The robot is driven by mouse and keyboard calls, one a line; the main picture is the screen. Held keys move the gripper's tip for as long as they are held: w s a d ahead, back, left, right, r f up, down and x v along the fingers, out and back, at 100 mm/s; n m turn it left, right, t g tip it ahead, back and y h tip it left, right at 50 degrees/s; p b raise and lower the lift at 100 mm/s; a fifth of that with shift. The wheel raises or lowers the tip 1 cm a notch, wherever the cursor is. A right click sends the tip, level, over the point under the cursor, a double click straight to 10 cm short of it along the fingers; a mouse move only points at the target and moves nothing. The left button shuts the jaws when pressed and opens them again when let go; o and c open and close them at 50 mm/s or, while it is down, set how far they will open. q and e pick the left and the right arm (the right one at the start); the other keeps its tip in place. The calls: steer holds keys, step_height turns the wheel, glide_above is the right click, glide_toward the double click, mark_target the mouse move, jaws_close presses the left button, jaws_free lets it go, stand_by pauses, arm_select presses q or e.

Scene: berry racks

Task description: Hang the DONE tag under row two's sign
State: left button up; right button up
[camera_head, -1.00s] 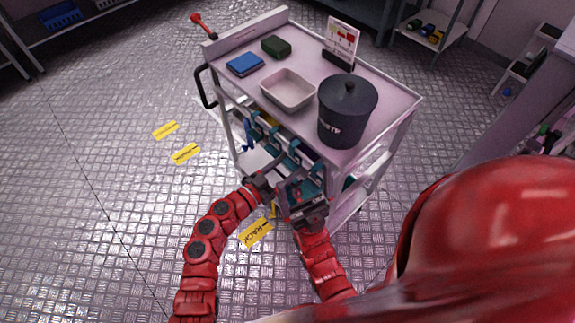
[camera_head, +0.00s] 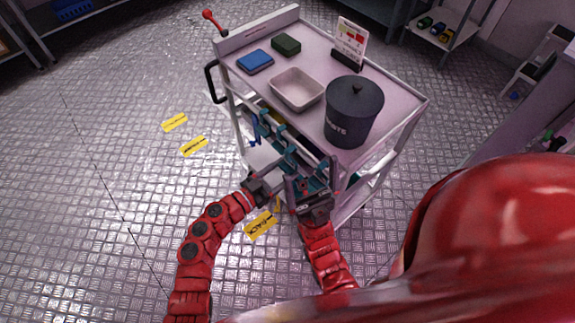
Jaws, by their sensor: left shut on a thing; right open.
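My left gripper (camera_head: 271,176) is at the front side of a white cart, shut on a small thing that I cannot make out. My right gripper (camera_head: 313,180) is just to its right, open, with its fingers pointing up along the cart's side. I cannot pick out the DONE tag or row two's sign for certain. Teal holders (camera_head: 281,143) in a row hang at the cart's side below the top, partly hidden by my grippers.
The white cart top (camera_head: 305,55) carries a blue box (camera_head: 255,61), a green box (camera_head: 286,44), a pale tray (camera_head: 297,90), a dark lidded waste bin (camera_head: 353,110) and a small sign stand (camera_head: 350,42). Yellow floor labels (camera_head: 193,146) lie left on open floor.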

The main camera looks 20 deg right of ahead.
arm_select(q)
steer(key=shift+p+v, duration=0.65)
steer(key=shift+v, duration=0.9)
steer(key=shift+r, duration=0.1)
